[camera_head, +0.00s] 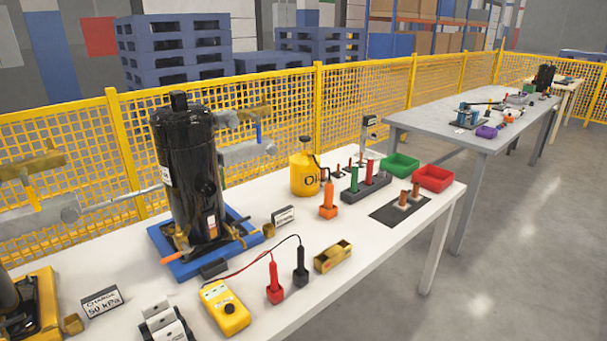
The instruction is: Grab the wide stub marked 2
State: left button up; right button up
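Two short copper-coloured stubs stand upright close together on a dark flat mat (383,214) near the right end of the white table. The nearer stub (403,198) and the farther stub (415,189) look similar in width. Smaller copper-coloured stubs (338,171) stand on dark plates farther back, beside the yellow bottle. No number 2 is legible on any stub, so I cannot tell which one is marked 2.
A black compressor (190,165) stands on a blue base at left. A dark holder (366,190) with green and red handles, a green bin (399,166) and a red bin (433,179) are near the mat. A yellow meter (225,308) is in front. A grey table (440,124) stands beyond.

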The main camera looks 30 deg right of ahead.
aim_at(322, 180)
jog(key=i+l+u, duration=0.2)
jog(key=l+u, duration=0.25)
jog(key=l, duration=0.75)
jog(key=l+u, duration=0.4)
jog(key=l, duration=0.8)
jog(key=k+l+u, duration=0.1)
jog(key=l+u, duration=0.35)
jog(key=l, duration=0.8)
